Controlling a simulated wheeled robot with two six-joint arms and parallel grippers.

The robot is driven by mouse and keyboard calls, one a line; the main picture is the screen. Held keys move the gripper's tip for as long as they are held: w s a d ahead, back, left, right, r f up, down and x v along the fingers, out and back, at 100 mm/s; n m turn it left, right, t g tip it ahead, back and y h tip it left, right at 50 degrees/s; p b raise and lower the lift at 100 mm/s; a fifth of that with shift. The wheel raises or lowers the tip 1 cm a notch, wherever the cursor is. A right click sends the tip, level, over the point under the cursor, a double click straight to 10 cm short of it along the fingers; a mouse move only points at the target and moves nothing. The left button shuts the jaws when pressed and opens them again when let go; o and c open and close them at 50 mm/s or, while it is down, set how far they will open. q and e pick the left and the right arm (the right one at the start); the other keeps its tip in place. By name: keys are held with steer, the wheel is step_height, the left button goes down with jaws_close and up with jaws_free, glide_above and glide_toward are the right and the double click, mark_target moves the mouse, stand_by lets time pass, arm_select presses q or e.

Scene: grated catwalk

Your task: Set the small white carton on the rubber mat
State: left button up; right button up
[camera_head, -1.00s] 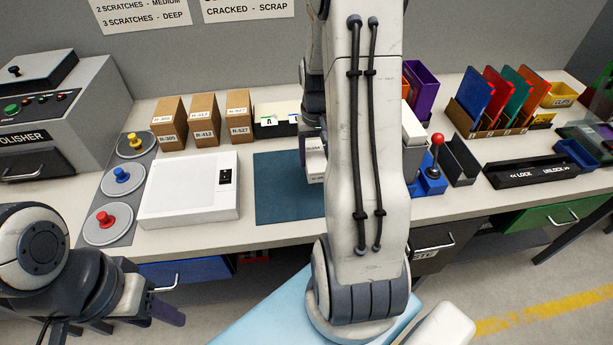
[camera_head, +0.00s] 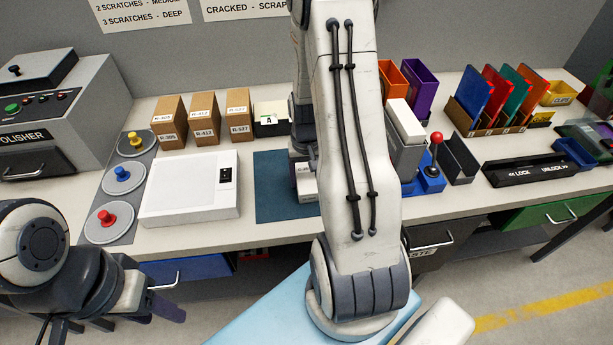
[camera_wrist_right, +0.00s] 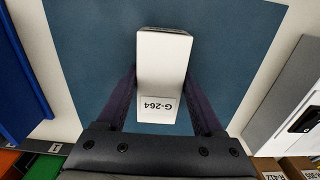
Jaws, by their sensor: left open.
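The small white carton (camera_head: 306,190), labelled G-264 in the right wrist view (camera_wrist_right: 163,70), is over the dark blue rubber mat (camera_head: 275,188). My right gripper (camera_wrist_right: 163,88) has a finger against each side of the carton. My right arm hides most of that gripper and the mat's right part in the head view. The mat spreads around the carton in the right wrist view (camera_wrist_right: 85,45). I cannot tell whether the carton's underside touches the mat. My left gripper (camera_head: 138,314) is open and empty, low in front of the bench.
A white box with a black switch (camera_head: 190,190) stands left of the mat. Brown cartons (camera_head: 204,119) and a black-and-white box (camera_head: 271,120) stand behind. A blue-based red-knobbed lever (camera_head: 431,175) is to the right. The mat's left part is bare.

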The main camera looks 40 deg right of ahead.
mark_target(306, 177)
steer(key=shift+o, duration=1.2)
step_height(306, 177, up, 12)
steer(key=shift+r, duration=0.2)
steer(key=s+a+r+n, duration=0.25)
steer(key=a+n, duration=0.35)
steer(key=a, duration=1.3)
steer(key=s+a+r+n+y, duration=0.1)
steer(key=s+a+r+n, duration=0.1)
steer(key=s+a+n, duration=0.5)
steer(key=s+a, duration=0.4)
steer(key=s, duration=0.2)
steer(key=shift+s+a+n, duration=0.35)
steer(key=shift+s+n, duration=0.05)
